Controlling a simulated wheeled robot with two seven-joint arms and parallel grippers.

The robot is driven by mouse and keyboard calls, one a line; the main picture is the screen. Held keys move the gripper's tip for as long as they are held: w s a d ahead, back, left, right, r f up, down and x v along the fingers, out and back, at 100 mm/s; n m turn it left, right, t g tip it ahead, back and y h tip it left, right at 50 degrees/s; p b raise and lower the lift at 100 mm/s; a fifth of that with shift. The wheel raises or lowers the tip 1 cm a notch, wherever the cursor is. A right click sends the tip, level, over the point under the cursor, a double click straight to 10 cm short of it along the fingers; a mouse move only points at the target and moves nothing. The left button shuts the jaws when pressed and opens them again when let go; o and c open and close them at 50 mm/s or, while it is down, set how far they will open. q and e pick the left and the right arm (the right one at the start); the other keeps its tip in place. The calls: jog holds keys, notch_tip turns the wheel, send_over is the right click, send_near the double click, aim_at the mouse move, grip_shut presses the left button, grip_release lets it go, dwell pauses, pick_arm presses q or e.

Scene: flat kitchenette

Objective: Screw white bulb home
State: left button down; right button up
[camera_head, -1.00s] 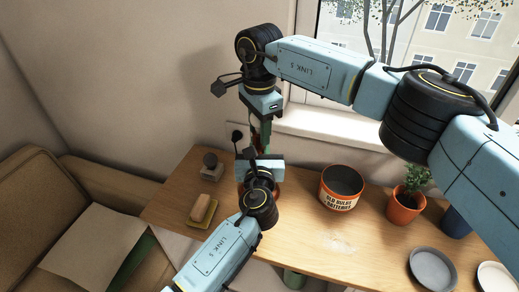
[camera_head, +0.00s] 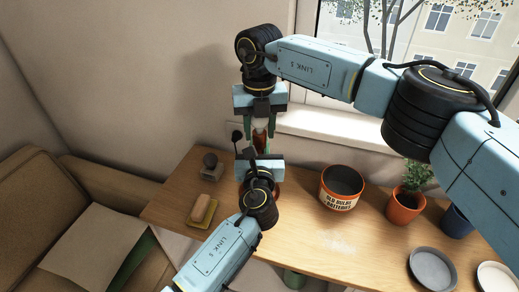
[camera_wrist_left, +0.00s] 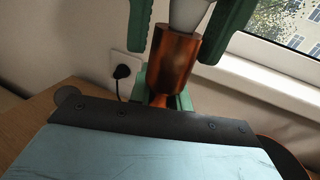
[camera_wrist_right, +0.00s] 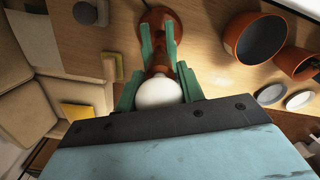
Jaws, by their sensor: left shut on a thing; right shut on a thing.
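The white bulb (camera_wrist_right: 158,93) sits upright at the mouth of a copper lamp socket (camera_wrist_left: 173,58); its lower end is hidden inside. My right gripper (camera_head: 259,134) comes down from above, shut on the bulb, with its green fingers on either side of it. The bulb also shows between those fingers in the left wrist view (camera_wrist_left: 190,14). My left gripper (camera_wrist_left: 162,97) is shut on the lamp below the socket; in the head view its own wrist hides its fingertips. The round lamp base (camera_wrist_right: 158,20) stands on the table.
On the wooden table (camera_head: 300,238), an orange tin of old bulbs and batteries (camera_head: 340,201) stands right of the lamp, then a potted plant (camera_head: 405,204) and plates (camera_head: 432,268). A sponge on a yellow dish (camera_head: 202,209) lies left. A wall socket with plug (camera_wrist_left: 122,73) is behind.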

jog(key=m, duration=0.5)
jog(key=shift+m, duration=0.4)
jog(key=m, duration=0.3)
jog(key=shift+m, duration=0.3)
jog(key=m, duration=0.3)
jog(key=shift+m, duration=0.4)
jog(key=m, duration=0.4)
jog(key=shift+m, duration=0.4)
jog(key=o, duration=1.1)
jog(key=shift+r, duration=2.25)
jog(key=shift+c, duration=0.4)
